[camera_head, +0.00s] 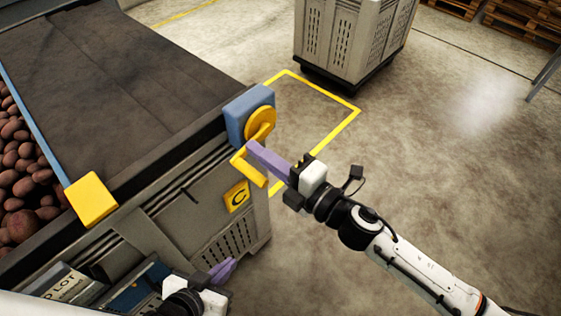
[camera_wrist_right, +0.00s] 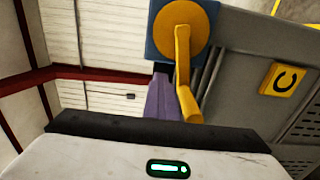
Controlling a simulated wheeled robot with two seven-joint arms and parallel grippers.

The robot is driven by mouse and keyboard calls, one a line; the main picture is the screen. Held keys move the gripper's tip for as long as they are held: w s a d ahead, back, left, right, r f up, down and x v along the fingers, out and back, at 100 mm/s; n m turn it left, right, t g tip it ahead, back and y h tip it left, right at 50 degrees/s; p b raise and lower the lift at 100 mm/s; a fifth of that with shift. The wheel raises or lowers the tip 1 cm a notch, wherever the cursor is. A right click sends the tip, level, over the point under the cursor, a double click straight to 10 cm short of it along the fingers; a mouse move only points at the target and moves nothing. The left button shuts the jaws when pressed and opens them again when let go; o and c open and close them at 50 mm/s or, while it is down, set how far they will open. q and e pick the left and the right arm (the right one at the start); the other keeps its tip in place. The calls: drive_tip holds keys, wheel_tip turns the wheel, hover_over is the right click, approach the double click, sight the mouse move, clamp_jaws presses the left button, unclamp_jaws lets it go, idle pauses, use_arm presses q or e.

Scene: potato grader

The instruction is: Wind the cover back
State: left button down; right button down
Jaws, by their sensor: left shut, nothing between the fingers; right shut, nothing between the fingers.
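The dark cover (camera_head: 140,70) lies over much of the grey crate (camera_head: 240,222), its blue leading edge (camera_head: 40,132) to the left. The crank has a yellow disc (camera_head: 261,123) on a blue housing (camera_head: 236,113) at the crate's corner, with a yellow handle (camera_head: 254,170) below. In the right wrist view the crank handle (camera_wrist_right: 187,105) hangs down from the disc (camera_wrist_right: 181,28). My right gripper (camera_head: 251,147), with purple fingers shut, is beside the crank; I cannot tell whether it touches. My left gripper (camera_head: 231,264) is shut and empty, low by the crate's front.
Potatoes (camera_head: 18,165) show in the uncovered left part. A yellow block (camera_head: 92,198) sits at the cover's near edge. A yellow C sign (camera_head: 237,196) is below the crank. Another crate (camera_head: 345,40) stands behind; the floor (camera_head: 450,130) at right is clear.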

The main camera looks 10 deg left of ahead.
drive_tip(key=shift+f, duration=0.1)
drive_tip(key=w+d+r, duration=0.4)
drive_tip(key=w+r, duration=0.2)
drive_tip(key=r, duration=0.6)
drive_tip(key=shift+d, duration=0.2)
idle(0.7)
drive_tip(key=c, duration=2.5)
unclamp_jaws()
drive_tip(key=o, duration=1.3)
drive_tip(key=shift+o, duration=0.2)
